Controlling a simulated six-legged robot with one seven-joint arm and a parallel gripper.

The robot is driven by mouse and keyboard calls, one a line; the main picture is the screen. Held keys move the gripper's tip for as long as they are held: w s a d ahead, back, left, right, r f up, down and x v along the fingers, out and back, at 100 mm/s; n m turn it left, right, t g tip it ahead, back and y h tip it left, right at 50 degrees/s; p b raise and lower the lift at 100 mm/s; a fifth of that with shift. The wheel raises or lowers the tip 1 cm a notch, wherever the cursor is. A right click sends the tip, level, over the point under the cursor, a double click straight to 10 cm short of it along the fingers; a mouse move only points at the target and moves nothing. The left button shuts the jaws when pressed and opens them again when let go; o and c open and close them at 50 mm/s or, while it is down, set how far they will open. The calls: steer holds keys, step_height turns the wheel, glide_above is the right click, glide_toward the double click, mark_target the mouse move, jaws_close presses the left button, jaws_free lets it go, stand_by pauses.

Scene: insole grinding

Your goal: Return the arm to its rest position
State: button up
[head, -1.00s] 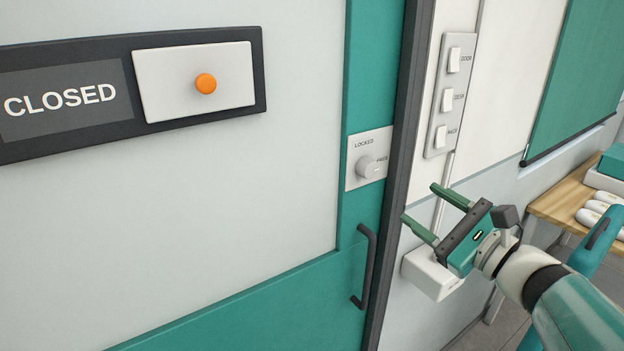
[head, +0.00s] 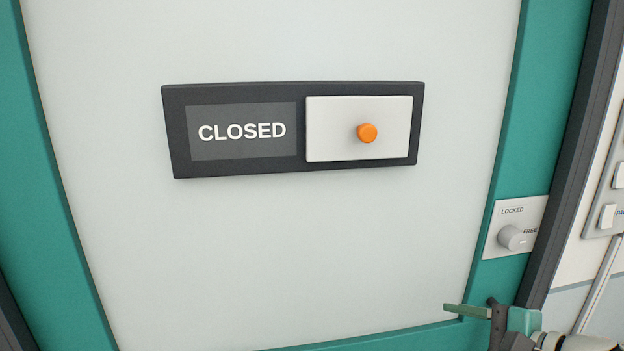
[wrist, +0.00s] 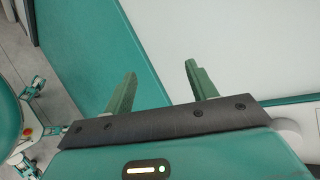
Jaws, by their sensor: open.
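My gripper (head: 478,312) shows at the lower right of the head view, partly cut off by the bottom edge, in front of the door's teal frame. In the wrist view my gripper (wrist: 160,88) has its two green fingers apart with nothing between them. The fingers point toward the pale door panel and teal frame. Most of my arm is outside the head view.
A door panel (head: 280,250) fills the head view. It bears a dark sign (head: 180,130) reading CLOSED with an orange knob (head: 367,133). A lock plate (head: 500,215) with a round knob is at right, beside wall switches (head: 608,217).

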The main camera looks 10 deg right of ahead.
steer(key=s+a+f+n+g+h, duration=0.2)
steer(key=a+f+n+g+h, duration=0.4)
steer(key=a+n, duration=0.5)
steer(key=n, duration=0.7)
steer(key=shift+s+a+f, duration=0.2)
steer(key=shift+a+f, duration=0.05)
steer(key=shift+f, duration=0.05)
